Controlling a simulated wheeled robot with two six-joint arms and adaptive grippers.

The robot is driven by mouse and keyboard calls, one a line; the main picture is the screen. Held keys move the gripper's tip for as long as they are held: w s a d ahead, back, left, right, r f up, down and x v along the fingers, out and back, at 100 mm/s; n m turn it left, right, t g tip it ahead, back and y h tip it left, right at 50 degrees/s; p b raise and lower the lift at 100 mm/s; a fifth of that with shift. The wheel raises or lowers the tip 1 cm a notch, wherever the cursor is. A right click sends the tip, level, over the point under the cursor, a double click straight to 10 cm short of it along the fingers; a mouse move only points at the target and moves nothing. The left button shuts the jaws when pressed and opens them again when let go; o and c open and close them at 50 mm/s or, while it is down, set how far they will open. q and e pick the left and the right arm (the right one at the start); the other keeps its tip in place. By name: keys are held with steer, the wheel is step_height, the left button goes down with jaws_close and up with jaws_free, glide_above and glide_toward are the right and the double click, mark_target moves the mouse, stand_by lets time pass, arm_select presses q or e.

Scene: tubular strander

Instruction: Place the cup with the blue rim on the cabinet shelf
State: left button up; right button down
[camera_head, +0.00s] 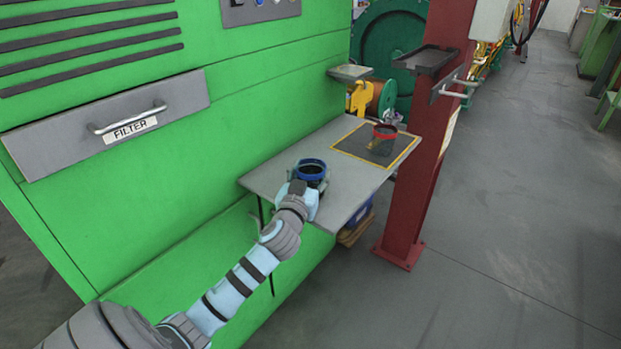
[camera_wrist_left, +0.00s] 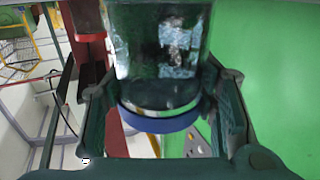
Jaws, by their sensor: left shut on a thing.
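The cup with the blue rim (camera_head: 312,164) is dark below its rim and appears upright in the head view, over the near part of the grey shelf (camera_head: 264,181) beside the green cabinet. My left gripper (camera_head: 309,181) is shut on this cup. In the left wrist view, the fingers stand on either side of the clear cup body (camera_wrist_left: 158,45), and its blue rim (camera_wrist_left: 157,122) shows low in the picture. I cannot tell whether the cup's base touches the shelf. My right gripper is not in view.
A red-rimmed cup (camera_head: 384,132) stands on a dark, yellow-edged mat (camera_head: 352,142) at the shelf's far right. A red post (camera_head: 418,165) with a small dark tray (camera_head: 426,59) rises past the shelf's right end. The green cabinet (camera_head: 250,120) bounds the left.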

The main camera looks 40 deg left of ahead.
arm_select(q)
steer(key=o, duration=1)
steer(key=shift+f, duration=0.1)
steer(key=o, duration=0.4)
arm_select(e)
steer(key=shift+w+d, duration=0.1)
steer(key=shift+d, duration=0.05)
arm_select(q)
steer(key=shift+s+d, duration=0.15)
steer(key=shift+s, duration=0.1)
steer(key=p+v, duration=0.1)
steer(key=v, duration=1)
steer(key=shift+s, duration=0.25)
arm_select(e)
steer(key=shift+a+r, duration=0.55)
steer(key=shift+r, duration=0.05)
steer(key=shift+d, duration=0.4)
